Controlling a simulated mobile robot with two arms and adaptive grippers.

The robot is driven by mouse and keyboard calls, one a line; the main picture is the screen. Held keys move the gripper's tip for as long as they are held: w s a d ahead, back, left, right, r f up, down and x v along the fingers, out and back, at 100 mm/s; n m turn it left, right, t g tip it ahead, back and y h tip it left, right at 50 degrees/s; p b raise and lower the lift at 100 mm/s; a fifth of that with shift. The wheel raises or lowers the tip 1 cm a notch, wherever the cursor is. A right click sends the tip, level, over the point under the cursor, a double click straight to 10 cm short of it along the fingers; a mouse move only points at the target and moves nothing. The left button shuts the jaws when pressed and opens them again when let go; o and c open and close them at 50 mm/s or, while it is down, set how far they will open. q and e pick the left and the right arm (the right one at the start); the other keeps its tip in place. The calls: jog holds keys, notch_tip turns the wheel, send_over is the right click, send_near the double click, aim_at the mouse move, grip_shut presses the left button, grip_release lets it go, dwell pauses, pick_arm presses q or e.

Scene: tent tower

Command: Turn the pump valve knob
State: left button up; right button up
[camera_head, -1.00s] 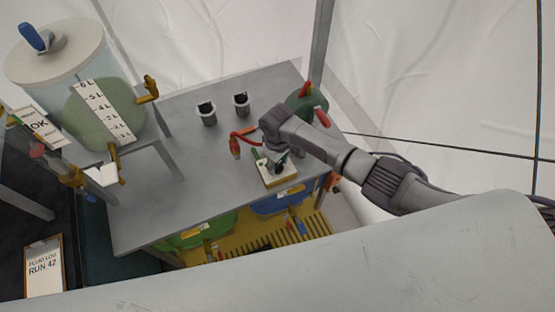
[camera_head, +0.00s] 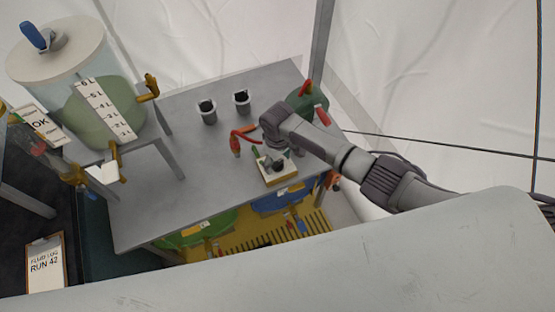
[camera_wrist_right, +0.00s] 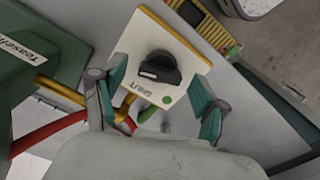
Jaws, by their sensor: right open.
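The pump valve knob (camera_wrist_right: 160,68) is black with a white mark, on a white plate (camera_wrist_right: 137,45) with a yellow edge. The word SHUT and a green dot are printed on the plate beside it. In the head view the plate (camera_head: 289,173) lies on the grey table, with the knob largely hidden by my right gripper (camera_head: 273,160). In the wrist view my right gripper (camera_wrist_right: 160,86) is open, its teal fingers spread to the two sides of the knob, with gaps to it. I cannot tell its exact height above the plate. My left gripper is not in view.
On the grey table (camera_head: 170,200) stand two small cups (camera_head: 207,112). A tank (camera_head: 95,110) with a litre scale is at left. Yellow slats and bins are below.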

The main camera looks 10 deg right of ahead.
aim_at(277, 163)
notch_tip(277, 163, up, 12)
dwell(0.6)
